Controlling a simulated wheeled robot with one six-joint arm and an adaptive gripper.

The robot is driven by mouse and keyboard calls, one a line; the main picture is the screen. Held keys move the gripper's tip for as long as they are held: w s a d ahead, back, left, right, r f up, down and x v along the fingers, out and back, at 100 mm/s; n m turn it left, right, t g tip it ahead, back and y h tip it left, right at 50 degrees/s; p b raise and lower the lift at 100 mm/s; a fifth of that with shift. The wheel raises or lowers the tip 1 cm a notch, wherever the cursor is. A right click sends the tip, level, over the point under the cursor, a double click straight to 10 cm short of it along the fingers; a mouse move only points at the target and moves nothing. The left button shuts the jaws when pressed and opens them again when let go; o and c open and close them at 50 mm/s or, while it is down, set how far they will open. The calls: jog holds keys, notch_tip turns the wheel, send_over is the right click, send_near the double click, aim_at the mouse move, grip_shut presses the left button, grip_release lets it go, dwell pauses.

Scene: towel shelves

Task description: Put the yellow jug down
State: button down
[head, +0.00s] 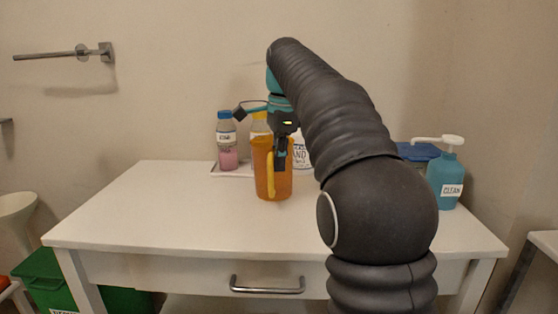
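The yellow jug (262,178), amber with a yellow handle towards me, is upright at the middle of the white table (150,205) in the head view. My gripper (280,158) points down at the jug's near side, its dark fingers closed at the top of the handle. The fingers overlap each other in this view, and the far finger is hidden. I cannot tell whether the jug's base touches the table top or hangs slightly above it.
Behind the jug stand a blue-capped bottle with pink liquid (228,155), a yellow bottle (260,125) and a white labelled container (301,155). A teal pump bottle (444,180) and a blue-lidded container (418,151) stand right. The table's left side is clear.

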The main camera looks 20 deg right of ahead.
jog(key=shift+f, duration=0.15)
jog(key=c, duration=1.3)
grip_release()
jog(key=shift+r, duration=3.8)
jog(key=s+f+n+t, duration=0.1)
jog(key=s+f+n, duration=0.1)
jog(key=s, duration=0.3)
jog(key=s+a+f+n, duration=0.1)
jog(key=s+f+n, duration=0.2)
jog(key=s+n, duration=0.1)
jog(key=s+a+f+n+t, duration=0.1)
jog(key=s+f+n, duration=0.1)
jog(key=s, duration=0.3)
jog(key=shift+s+f+n+t, duration=0.25)
jog(key=shift+s+n+t, duration=0.05)
jog(key=shift+n, duration=0.4)
jog(key=s+f+n+t, duration=0.1)
jog(key=s+f+n, duration=0.3)
jog(key=s+f, duration=0.3)
jog(key=s+f+n+t, duration=0.1)
jog(key=s+f+n, duration=0.3)
jog(key=s+f, duration=0.3)
notch_tip(320, 180, down, 5)
jog(key=shift+s+a+r+n+h, duration=0.1)
jog(key=shift+s+a+n+h, duration=0.2)
jog(key=shift+a, duration=0.1)
